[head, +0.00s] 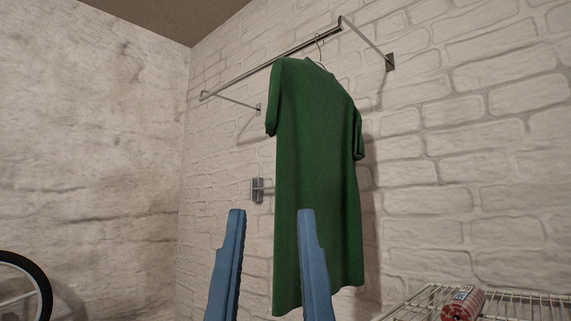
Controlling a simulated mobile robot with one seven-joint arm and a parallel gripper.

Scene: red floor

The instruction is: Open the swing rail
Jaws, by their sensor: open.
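A metal clothes rail (258,70) is mounted high on the white brick wall, held out by thin arms at both ends. A small metal wall bracket (257,190) sits lower, left of the hanging green garment; a short thin piece runs from it toward the garment, and any further part is hidden. I cannot tell for sure which of these is the swing rail. My gripper (271,212) has two blue fingers, apart and empty, pointing up in front of the garment's lower left side. The bracket shows just above the gap between the fingertips.
The green garment (318,180) hangs from the clothes rail on a hanger and covers much of the wall behind. A white wire rack (530,308) at lower right holds a red cylindrical item (462,304). A wheel (42,285) shows at lower left.

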